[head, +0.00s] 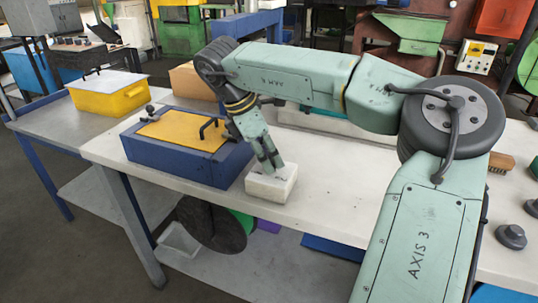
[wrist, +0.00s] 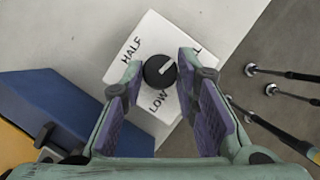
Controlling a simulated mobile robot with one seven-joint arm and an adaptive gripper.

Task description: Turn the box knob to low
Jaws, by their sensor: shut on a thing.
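The white box (head: 271,183) stands on the light workbench (head: 320,205), close to its front edge. In the wrist view, the box (wrist: 150,32) carries a round dark knob (wrist: 154,78) with a white pointer line. The line points to the upper right, toward a label mostly hidden by my right finger. "HALF" is at the upper left of the knob and "LOW" is below it. My gripper (wrist: 160,66) is shut on the knob, one finger on each side. In the head view, my gripper (head: 269,162) reaches down onto the box and hides the knob.
A blue case (head: 170,160) with a yellow top and black handle stands just left of the box. A yellow container (head: 108,95) is on the grey table at the left. A brush (head: 500,162) and dark knobs lie at the right. The bench right of the box is clear.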

